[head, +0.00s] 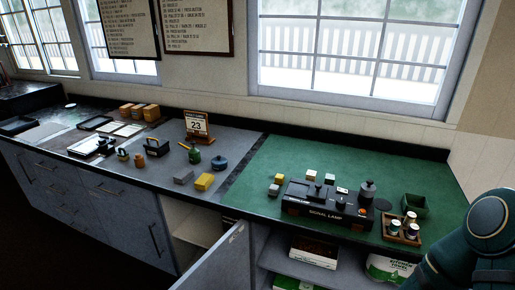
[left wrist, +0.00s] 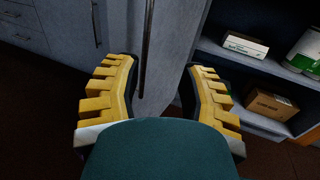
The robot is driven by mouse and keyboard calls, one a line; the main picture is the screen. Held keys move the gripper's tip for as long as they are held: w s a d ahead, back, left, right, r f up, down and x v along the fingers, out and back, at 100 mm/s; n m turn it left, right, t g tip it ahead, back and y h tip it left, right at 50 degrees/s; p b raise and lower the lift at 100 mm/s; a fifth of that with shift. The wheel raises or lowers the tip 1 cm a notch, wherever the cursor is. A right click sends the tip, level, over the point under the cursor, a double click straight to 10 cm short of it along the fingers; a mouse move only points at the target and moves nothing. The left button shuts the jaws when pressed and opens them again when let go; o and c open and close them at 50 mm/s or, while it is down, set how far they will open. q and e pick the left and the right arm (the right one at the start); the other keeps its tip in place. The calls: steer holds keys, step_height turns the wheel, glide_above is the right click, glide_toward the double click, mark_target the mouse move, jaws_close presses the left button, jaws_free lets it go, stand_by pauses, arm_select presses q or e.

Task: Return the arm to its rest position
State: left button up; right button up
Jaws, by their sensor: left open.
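My left gripper (left wrist: 160,82) shows only in the left wrist view. Its two yellow ridged fingers are spread wide with nothing between them. Beyond them are a grey cabinet door edge and a dark vertical handle (left wrist: 146,45); I cannot tell the exact distance. In the head view a teal link of my arm fills the lower right corner, and no gripper shows there. A black box labelled signal lamp (head: 328,205) stands on the green mat, with small blocks and a dark knob-like part on and around it.
A cabinet door (head: 222,262) hangs open below the counter. Open shelves hold a white box (left wrist: 245,44), a brown box (left wrist: 270,103) and a white-green container (left wrist: 305,50). A wooden tray (head: 401,231) with small jars sits near my arm. A calendar (head: 197,126) stands on the grey mat.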

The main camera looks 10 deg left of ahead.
arm_select(q)
steer(key=w+d+r+m+g+h, duration=0.2)
steer(key=d+r+m+h, duration=0.1)
steer(key=d+m+h, duration=0.4)
steer(key=w+d+r+m+g+h, duration=0.25)
steer(key=d+h, duration=0.25)
steer(key=h, duration=0.3)
steer(key=s+d+r+m+g+h+b, duration=0.15)
steer(key=s+d+m+g, duration=0.45)
steer(key=m+g, duration=0.9)
steer(key=w+r+m+t+y, duration=0.2)
steer(key=w+m+y, duration=0.3)
steer(key=w, duration=0.2)
steer(key=w+r+m+t+y, duration=0.1)
steer(key=w+r+m+y, duration=0.2)
steer(key=w+m+y, duration=0.2)
steer(key=shift+w+d+r+m+t+b, duration=0.25)
steer(key=shift+w+m+t+b, duration=0.15)
steer(key=shift+w+m, duration=0.4)
